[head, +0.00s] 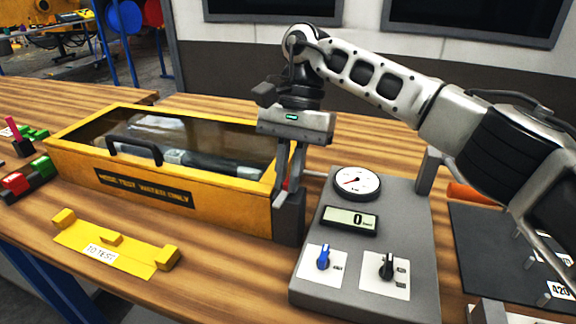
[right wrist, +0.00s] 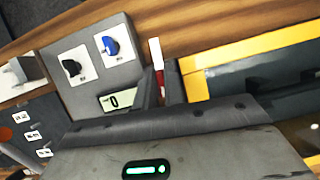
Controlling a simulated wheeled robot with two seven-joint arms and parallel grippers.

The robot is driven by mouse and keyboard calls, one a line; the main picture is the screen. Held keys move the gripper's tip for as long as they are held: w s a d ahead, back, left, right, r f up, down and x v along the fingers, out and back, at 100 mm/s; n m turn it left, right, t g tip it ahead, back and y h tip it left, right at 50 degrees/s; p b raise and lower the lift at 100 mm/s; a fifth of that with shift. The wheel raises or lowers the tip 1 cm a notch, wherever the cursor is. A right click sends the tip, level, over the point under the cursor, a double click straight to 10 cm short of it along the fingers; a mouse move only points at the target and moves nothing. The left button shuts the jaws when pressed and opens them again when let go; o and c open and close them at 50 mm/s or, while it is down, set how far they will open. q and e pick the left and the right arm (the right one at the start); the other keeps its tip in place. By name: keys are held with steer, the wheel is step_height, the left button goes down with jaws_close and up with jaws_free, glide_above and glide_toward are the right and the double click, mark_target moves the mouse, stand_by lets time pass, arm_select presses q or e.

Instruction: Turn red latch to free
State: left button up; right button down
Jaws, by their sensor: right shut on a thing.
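The red latch shows as a small red piece (head: 284,187) at the right end of the yellow box (head: 225,203), just above a dark grey block (head: 288,220). In the right wrist view it is a narrow red and white piece (right wrist: 157,56). My right gripper (head: 289,186) comes down from above and is shut on the red latch. Its fingers hide part of the latch, so its exact angle is hard to tell. The yellow box has a dark clear lid with a black handle (head: 135,150), and the lid is down. My left gripper is not in view.
A grey panel (head: 405,235) with a gauge (head: 357,182), a display reading 0, a blue knob (head: 323,256) and a black knob (head: 388,266) stands close right of my gripper. A yellow "TO TEST" holder (head: 120,246) lies in front of the box. Red and green blocks sit at left.

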steer(key=shift+r+n, duration=0.1)
steer(key=shift+n, duration=0.2)
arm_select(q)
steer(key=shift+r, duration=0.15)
arm_select(e)
steer(key=c, duration=1.5)
jaws_free()
